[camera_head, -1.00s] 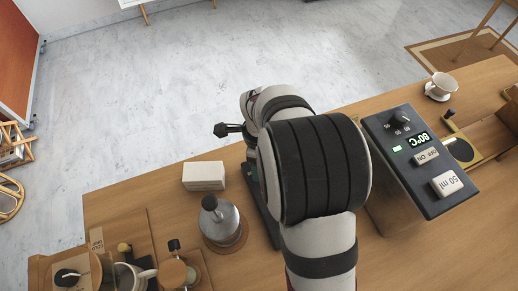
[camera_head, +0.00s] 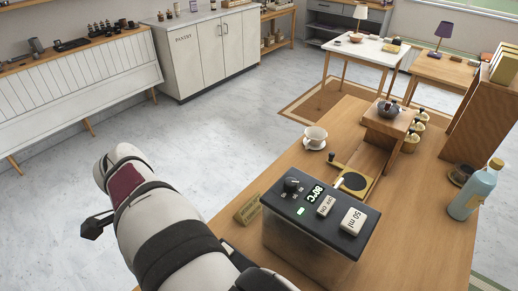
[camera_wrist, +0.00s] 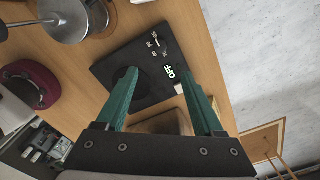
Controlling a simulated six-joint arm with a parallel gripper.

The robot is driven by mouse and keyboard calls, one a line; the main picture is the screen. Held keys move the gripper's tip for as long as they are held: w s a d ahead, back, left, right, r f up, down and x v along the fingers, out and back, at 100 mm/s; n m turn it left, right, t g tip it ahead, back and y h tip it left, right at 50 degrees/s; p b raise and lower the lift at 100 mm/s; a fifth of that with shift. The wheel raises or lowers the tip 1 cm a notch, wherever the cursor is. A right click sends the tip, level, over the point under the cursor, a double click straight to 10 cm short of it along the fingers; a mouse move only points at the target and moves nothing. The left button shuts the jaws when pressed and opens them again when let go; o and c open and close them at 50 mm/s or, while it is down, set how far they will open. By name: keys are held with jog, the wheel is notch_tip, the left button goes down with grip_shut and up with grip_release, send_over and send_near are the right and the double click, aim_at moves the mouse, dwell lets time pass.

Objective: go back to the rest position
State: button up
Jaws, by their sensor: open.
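My gripper (camera_wrist: 158,76) shows in the wrist view as two teal fingers spread apart with nothing held between them. It is above the wooden counter (camera_wrist: 213,72). A black device (camera_wrist: 150,62) with a lit "OFF" display lies beyond and between the fingers in that picture. I cannot tell how far the fingertips are above it. In the head view my arm fills the lower left and reaches out over the floor side of the counter. The gripper's fingers cannot be made out there.
A dark control box (camera_head: 318,213) reading 80°C stands on the counter (camera_head: 420,225), right of my arm. Behind it are a white cup (camera_head: 315,135) and a wooden stand (camera_head: 388,120). A blue bottle (camera_head: 472,192) is at right. A silver round-topped vessel (camera_wrist: 63,18) is at upper left in the wrist view.

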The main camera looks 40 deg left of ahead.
jog(key=w+d+r, duration=0.3)
jog(key=w+d, duration=0.3)
jog(key=d, duration=0.6)
jog(key=w+d+r, duration=0.2)
jog(key=w+d, duration=0.4)
jog(key=d, duration=0.5)
jog(key=s+d+f+y, duration=0.1)
jog(key=s+d, duration=0.3)
jog(key=d, duration=0.4)
jog(key=s+d+f+n, duration=0.1)
jog(key=s+d, duration=0.3)
jog(key=d, duration=0.4)
jog(key=shift+f+y, duration=0.4)
jog(key=shift+s, duration=0.1)
